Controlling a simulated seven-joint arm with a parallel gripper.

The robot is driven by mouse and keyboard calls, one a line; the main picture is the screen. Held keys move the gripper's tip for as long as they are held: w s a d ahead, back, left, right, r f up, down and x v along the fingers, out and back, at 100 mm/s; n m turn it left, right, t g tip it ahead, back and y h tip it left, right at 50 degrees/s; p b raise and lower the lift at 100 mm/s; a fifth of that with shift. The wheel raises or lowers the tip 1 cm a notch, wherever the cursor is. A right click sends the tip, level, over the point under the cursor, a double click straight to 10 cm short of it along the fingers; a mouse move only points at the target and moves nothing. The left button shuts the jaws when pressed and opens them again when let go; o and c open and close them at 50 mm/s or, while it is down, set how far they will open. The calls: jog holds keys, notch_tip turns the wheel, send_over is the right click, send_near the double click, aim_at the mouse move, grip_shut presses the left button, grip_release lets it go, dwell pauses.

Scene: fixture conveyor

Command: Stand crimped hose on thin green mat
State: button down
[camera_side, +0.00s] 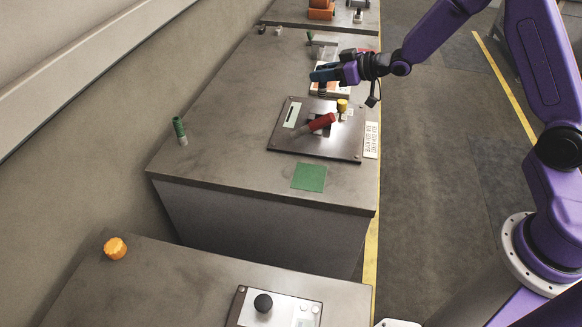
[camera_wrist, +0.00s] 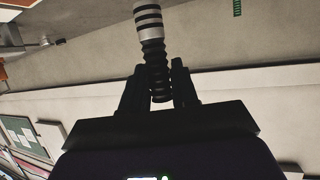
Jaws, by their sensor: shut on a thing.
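The crimped hose (camera_wrist: 149,30) is black and ribbed, with a pale, dark-banded end. In the wrist view it sits between the jaws, its banded end sticking out past the fingertips. My gripper (camera_side: 322,74) is shut on it, above the table behind the fixture plate; it also shows in the wrist view (camera_wrist: 159,85). In the side view the hose is too small and dark to make out well. The thin green mat (camera_side: 309,177) lies flat and bare near the table's front edge, in front of the plate and well apart from my gripper.
The dark fixture plate (camera_side: 285,142) carries a tilted red-handled part (camera_side: 320,123) and a yellow knob (camera_side: 342,105), between gripper and mat. A green ribbed piece (camera_side: 179,127) stands at the left edge. Bare table lies left of the plate. An orange cap (camera_side: 115,248) sits on the nearer table.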

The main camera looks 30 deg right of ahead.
jog(key=shift+r, duration=0.1)
jog(key=r, duration=0.5)
jog(key=shift+s+a, duration=0.2)
jog(key=shift+a, duration=0.2)
jog(key=s+a+n+g+y, duration=0.3)
jog(key=s+a+n+y, duration=0.1)
jog(key=s+a, duration=0.15)
jog(key=n+g+y, duration=0.2)
jog(key=n+g, duration=0.3)
send_over(309, 177)
notch_tip(309, 177, down, 8)
jog(key=shift+f, duration=0.25)
jog(key=shift+d+f, duration=0.1)
jog(key=shift+f, duration=3.3)
jog(key=shift+f, duration=0.55)
